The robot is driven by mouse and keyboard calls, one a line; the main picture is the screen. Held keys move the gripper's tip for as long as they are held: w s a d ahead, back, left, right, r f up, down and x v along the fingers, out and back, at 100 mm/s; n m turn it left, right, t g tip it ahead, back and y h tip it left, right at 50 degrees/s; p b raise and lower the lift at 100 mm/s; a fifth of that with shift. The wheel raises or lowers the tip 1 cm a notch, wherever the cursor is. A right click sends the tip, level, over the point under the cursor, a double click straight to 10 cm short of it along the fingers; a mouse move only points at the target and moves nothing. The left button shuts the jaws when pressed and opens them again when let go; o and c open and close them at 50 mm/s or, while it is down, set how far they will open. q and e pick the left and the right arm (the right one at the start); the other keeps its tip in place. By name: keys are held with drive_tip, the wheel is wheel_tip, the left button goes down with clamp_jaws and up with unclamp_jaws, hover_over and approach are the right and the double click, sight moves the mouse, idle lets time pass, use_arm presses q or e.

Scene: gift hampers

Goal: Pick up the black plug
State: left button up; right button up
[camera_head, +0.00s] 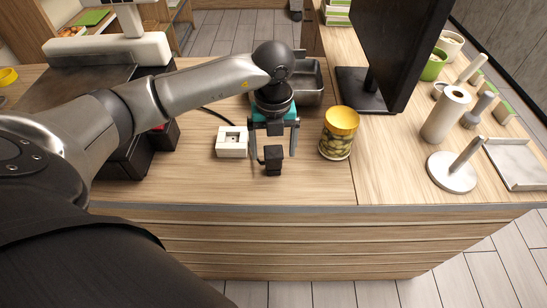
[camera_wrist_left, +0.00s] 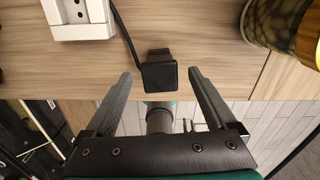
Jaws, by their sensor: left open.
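The black plug (camera_head: 273,160) is on the wooden counter (camera_head: 210,188), near its front edge. In the left wrist view the plug (camera_wrist_left: 160,76) shows its square dark face, with a thin black cable beside it. My left gripper (camera_head: 274,154) is open above the plug, one finger to each side of it. In the left wrist view the plug appears between the fingertips of the gripper (camera_wrist_left: 160,73), with a gap on both sides. I cannot tell how far the fingertips are above the counter. My right gripper is not in view.
A white socket box (camera_head: 232,142) stands left of the plug, and a glass jar with a yellow lid (camera_head: 340,132) stands right of it. A metal bin (camera_head: 309,82) and a black monitor (camera_head: 385,50) are behind. The counter in front of the plug is clear.

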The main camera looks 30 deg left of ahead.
use_arm(q)
drive_tip(key=shift+f, duration=0.75)
drive_tip(key=shift+c, duration=0.3)
clamp_jaws()
